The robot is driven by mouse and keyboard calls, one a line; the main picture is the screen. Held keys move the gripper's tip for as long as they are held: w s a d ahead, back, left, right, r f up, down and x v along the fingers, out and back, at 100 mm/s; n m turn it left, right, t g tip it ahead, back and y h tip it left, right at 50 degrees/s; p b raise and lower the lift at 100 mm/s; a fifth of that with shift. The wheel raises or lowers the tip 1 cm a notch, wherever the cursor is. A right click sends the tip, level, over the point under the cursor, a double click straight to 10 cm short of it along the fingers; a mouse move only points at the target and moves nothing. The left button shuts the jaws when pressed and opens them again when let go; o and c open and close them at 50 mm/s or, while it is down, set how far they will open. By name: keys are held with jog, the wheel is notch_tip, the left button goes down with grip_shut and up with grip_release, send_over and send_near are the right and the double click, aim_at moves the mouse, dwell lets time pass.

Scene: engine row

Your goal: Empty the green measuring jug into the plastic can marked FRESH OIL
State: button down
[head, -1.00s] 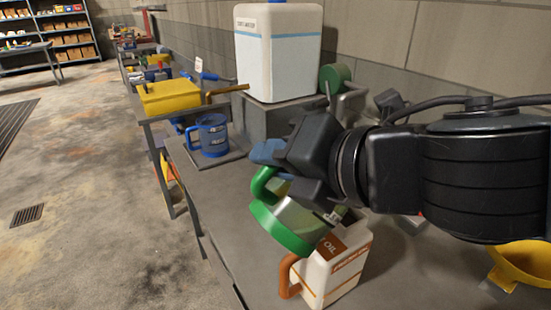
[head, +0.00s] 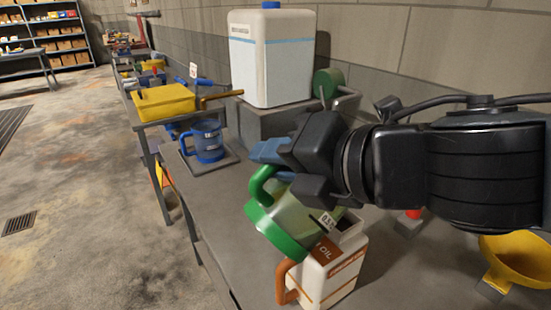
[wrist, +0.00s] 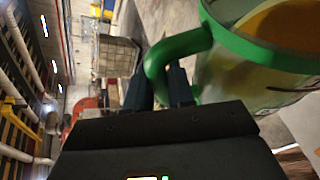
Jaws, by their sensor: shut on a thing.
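The green measuring jug (head: 291,211), clear-walled with green trim, is held tilted above the FRESH OIL can. My gripper (head: 283,166) is shut on its green handle; in the wrist view the fingers (wrist: 160,88) sit either side of the handle. Amber colour shows inside the jug (wrist: 285,28) in the wrist view. The white plastic can (head: 328,276), with an orange handle and a brown label reading "OIL", stands on the bench beneath the jug. The jug partly covers the can's top, so I cannot tell whether liquid is flowing into it.
A blue jug (head: 207,141) stands on a grey mat to the left. Behind is a large white container (head: 272,62) on a grey block. A yellow funnel (head: 515,260) is at right. A yellow bin (head: 165,103) stands further left. Bare bench (head: 205,225) lies left of the can.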

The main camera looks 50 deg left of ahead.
jog(key=shift+w+d+r+m+g+y, duration=0.1)
jog(key=shift+w+r+m+g+y, duration=0.1)
jog(key=shift+w+m+g, duration=0.35)
jog(key=shift+w+r+m+g+y, duration=0.15)
jog(key=shift+w+m, duration=0.2)
jog(key=shift+w, duration=0.45)
dwell(2.3)
jog(key=shift+w+d+f+m+g+y, duration=0.1)
jog(key=shift+w+m+g+y, duration=0.1)
jog(key=shift+w+m+g, duration=0.45)
jog(key=shift+w+f+m+g+y, duration=0.15)
jog(key=shift+w+m, duration=0.2)
jog(key=shift+w, duration=0.65)
dwell(2.7)
